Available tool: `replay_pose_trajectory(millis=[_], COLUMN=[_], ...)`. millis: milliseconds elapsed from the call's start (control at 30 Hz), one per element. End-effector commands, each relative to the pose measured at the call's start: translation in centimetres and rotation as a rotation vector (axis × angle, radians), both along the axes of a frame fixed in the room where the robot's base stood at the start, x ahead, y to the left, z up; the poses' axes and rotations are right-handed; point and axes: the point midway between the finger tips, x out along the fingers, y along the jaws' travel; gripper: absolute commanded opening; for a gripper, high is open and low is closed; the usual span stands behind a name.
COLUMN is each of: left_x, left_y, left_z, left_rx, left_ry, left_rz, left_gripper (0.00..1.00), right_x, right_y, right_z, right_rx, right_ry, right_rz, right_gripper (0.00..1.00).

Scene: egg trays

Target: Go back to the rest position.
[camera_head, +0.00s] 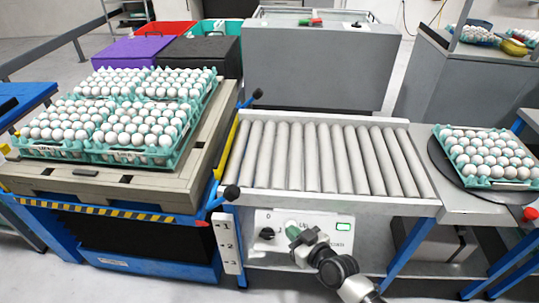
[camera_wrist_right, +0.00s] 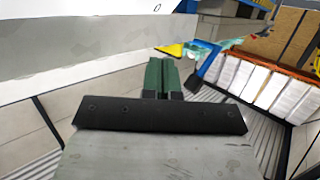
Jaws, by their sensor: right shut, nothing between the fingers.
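My right gripper (camera_head: 298,236) shows in the head view in front of the control panel (camera_head: 341,243) below the roller conveyor. Its green fingers are together with nothing between them. In the right wrist view the green fingers (camera_wrist_right: 160,76) are also side by side and shut, with a pale grey surface (camera_wrist_right: 90,42) beyond them. My left gripper does not show in either view.
Teal egg trays (camera_head: 108,155) full of white eggs sit on a pallet (camera_head: 165,185) at left. The roller conveyor (camera_head: 318,158) is empty. Another egg tray (camera_head: 489,184) sits on a dark round plate (camera_head: 440,165) at right. A grey machine (camera_head: 320,65) stands behind.

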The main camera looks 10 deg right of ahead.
Motion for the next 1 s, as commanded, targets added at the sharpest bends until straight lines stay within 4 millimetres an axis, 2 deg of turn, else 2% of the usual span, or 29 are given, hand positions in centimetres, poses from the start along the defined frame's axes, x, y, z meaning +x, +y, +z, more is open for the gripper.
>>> replay_pose_trajectory(millis=[100, 167, 267, 367, 400, 467, 500, 567, 600, 667, 700, 800, 900, 1000], left_x=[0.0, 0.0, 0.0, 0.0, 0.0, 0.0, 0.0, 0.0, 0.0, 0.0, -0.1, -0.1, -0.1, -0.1], left_y=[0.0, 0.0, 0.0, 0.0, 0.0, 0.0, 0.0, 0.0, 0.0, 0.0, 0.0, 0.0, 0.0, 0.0], left_z=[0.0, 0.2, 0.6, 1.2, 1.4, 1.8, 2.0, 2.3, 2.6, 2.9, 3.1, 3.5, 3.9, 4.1], left_rx=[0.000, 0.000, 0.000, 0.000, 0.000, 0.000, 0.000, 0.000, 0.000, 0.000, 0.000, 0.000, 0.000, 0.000], left_ry=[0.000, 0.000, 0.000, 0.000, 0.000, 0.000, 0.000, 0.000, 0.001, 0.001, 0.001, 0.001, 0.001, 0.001], left_rz=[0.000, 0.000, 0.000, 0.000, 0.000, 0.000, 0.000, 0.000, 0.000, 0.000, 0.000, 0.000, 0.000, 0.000], left_gripper=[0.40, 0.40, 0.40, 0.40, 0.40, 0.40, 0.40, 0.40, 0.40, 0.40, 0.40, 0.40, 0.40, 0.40], right_x=[-0.1, -0.3, -1.4, -4.0, -5.6, -8.4, -10.4, -13.8, -16.2, -20.0, -22.7, -29.4, -35.1, -39.2], right_y=[-0.1, -0.3, -1.4, -3.1, -3.8, -4.8, -5.4, -6.3, -6.7, -7.3, -7.6, -8.2, -8.4, -8.5], right_z=[-0.2, -1.2, -4.7, -10.4, -13.0, -16.6, -18.9, -22.0, -23.9, -26.4, -27.8, -30.7, -32.3, -33.1], right_rx=[-0.002, -0.011, -0.042, -0.095, -0.119, -0.155, -0.178, -0.214, -0.237, -0.270, -0.290, -0.340, -0.381, -0.408], right_ry=[0.006, 0.026, 0.107, 0.243, 0.306, 0.401, 0.465, 0.557, 0.618, 0.709, 0.769, 0.909, 1.021, 1.099], right_rz=[-0.002, -0.012, -0.045, -0.093, -0.113, -0.141, -0.157, -0.177, -0.188, -0.202, -0.209, -0.219, -0.221, -0.218], right_gripper=[0.00, 0.00, 0.00, 0.00, 0.00, 0.00, 0.00, 0.00, 0.00, 0.00, 0.00, 0.00, 0.00, 0.00])
